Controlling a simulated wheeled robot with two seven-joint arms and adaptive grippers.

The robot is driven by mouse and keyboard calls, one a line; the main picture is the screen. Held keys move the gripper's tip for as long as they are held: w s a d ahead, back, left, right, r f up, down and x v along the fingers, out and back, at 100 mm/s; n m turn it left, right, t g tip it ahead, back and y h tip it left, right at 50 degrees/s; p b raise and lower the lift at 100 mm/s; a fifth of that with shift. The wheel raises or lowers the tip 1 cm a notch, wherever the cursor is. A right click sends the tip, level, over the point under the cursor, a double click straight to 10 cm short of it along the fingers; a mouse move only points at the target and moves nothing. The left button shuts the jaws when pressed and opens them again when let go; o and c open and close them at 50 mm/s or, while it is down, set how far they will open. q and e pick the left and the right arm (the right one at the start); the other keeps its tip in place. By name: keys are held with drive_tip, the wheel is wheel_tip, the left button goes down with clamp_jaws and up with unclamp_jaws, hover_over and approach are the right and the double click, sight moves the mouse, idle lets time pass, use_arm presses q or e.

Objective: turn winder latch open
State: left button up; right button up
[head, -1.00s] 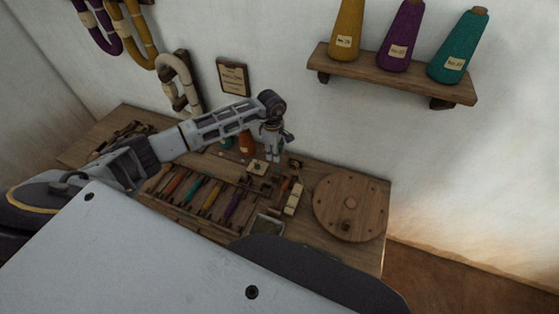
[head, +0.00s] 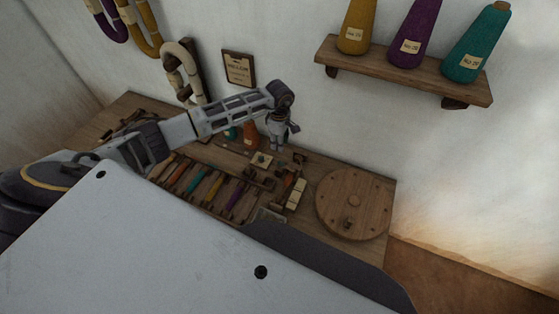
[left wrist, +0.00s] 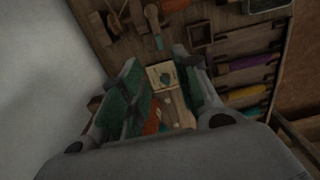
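My left gripper (head: 278,147) hangs over the back part of the wooden workbench (head: 378,185), pointing down. In the left wrist view its two green-padded fingers (left wrist: 163,90) stand apart, with no object held between them. A small cream plate with a teal round spot (left wrist: 162,75) shows between and beyond the fingertips; it also shows in the head view (head: 262,160). A wooden lever-like piece (left wrist: 152,14) lies beyond it. I cannot tell for sure which small fitting is the winder latch. My right gripper is not in view.
A tray of coloured shuttles (head: 203,188) lies left of the cream plate. An orange cone (head: 251,135) stands close to the left gripper. A round wooden disc (head: 340,205) lies at the right. A wall shelf (head: 405,72) holds three yarn cones. My pale body panel covers the foreground.

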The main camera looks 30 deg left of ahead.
sight(279, 162)
use_arm(q)
drive_tip(key=shift+f+p, duration=0.6)
drive_tip(key=shift+f, duration=5.75)
clamp_jaws()
